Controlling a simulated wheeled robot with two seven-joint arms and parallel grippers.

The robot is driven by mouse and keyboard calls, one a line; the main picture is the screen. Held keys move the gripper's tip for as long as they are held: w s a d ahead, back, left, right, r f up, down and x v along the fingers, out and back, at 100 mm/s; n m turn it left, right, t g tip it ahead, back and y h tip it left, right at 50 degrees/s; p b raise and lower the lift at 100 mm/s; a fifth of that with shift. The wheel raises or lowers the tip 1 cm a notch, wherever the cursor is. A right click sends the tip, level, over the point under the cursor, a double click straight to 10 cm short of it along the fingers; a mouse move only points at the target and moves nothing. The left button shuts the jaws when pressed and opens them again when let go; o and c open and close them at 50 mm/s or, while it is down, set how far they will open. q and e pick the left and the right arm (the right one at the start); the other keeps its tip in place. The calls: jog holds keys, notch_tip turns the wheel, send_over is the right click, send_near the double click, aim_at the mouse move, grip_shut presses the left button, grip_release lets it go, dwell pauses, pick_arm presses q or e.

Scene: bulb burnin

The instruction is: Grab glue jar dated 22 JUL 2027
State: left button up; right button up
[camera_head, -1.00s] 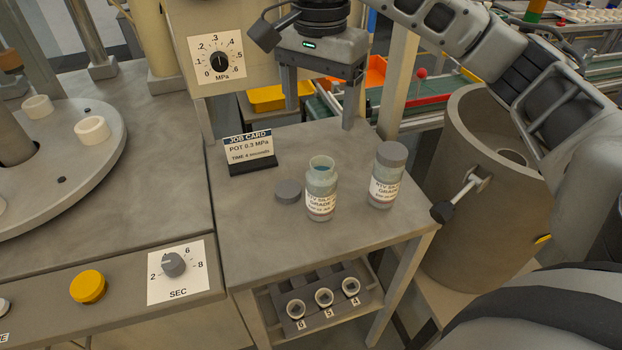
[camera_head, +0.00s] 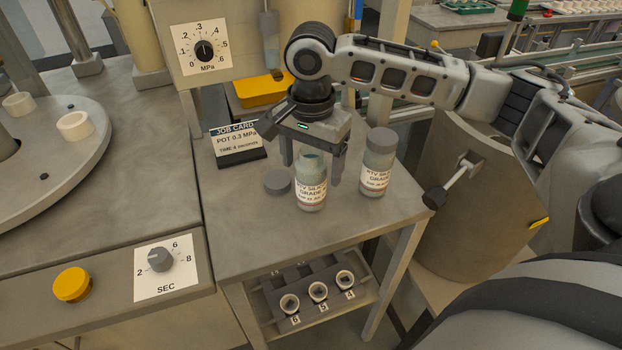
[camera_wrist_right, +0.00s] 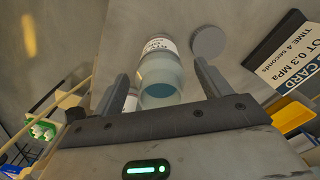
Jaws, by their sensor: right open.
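An open glue jar (camera_head: 311,196) with a white label stands upright near the middle of the small table. A second glue jar (camera_head: 376,172), with a grey cap on, stands to its right. Both labels show RTV and GRADE, but the dates are too small to read surely. My left gripper is not in view.
A loose grey cap (camera_head: 277,183) lies left of the open jar. A job card (camera_head: 238,145) stands behind it. A lower shelf holds a rack (camera_head: 307,303) with several white cups. A large bin with a lever (camera_head: 455,180) stands right of the table. The table's front left is clear.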

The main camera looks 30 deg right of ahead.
jog(key=shift+f, duration=0.1)
jog(key=c, duration=1.1)
jog(key=shift+c, duration=0.7)
